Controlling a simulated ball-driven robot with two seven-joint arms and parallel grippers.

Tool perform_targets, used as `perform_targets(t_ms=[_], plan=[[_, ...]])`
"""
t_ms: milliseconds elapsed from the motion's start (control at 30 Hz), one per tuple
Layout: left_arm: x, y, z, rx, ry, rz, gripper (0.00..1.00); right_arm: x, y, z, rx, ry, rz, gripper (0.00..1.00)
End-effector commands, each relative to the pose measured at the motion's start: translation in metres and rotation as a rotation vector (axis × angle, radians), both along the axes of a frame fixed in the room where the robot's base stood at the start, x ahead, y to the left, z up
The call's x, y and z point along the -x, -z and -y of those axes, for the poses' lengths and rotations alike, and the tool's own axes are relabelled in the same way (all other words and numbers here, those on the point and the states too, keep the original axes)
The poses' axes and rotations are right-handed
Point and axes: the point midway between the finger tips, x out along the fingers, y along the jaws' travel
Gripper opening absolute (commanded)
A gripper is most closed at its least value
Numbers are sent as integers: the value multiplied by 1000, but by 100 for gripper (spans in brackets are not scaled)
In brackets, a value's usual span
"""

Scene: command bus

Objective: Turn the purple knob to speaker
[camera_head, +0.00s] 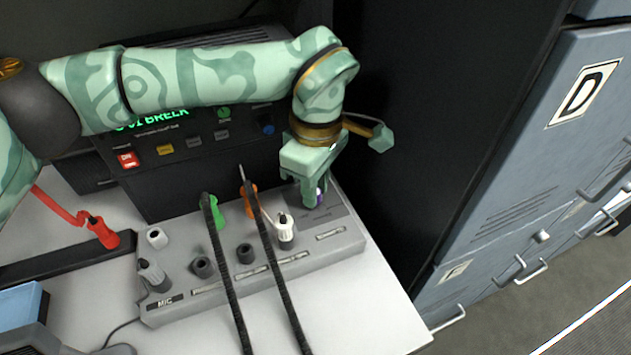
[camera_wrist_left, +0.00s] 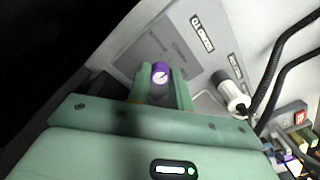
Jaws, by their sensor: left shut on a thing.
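The purple knob (camera_wrist_left: 161,73) shows between my left gripper's fingers in the left wrist view, with a pale pointer mark on its top. In the head view only a sliver of the purple knob (camera_head: 321,189) shows, the rest hidden by my gripper. It sits at the right end of the grey panel box (camera_head: 350,243). My left gripper (camera_head: 313,192) comes down on the knob from above and is shut on it; it also shows in the left wrist view (camera_wrist_left: 160,88). The lettering around the knob is too blurred to read. My right gripper is not in view.
A white plug (camera_head: 286,230) stands in the panel left of the knob. Green (camera_head: 217,212) and orange (camera_head: 249,196) plugs with black cables stand further left. A black radio unit (camera_head: 180,165) is behind. Blue lockers (camera_head: 520,180) stand at right. The table's front right corner is clear.

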Motion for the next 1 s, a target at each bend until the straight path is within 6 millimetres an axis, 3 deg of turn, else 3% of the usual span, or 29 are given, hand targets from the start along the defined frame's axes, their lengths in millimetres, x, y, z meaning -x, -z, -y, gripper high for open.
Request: perform_targets(t_ms=[100, 233, 700, 1000], plan=[[1, -5, 0, 0, -68, 4, 0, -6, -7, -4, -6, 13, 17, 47], [1, -6, 0, 0, -171, 4, 0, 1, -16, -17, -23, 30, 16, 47], [-1, -4, 0, -1, -552, 4, 0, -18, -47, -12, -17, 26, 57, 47], [-1, -2, -1, 0, -692, 1, 0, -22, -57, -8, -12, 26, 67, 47]])
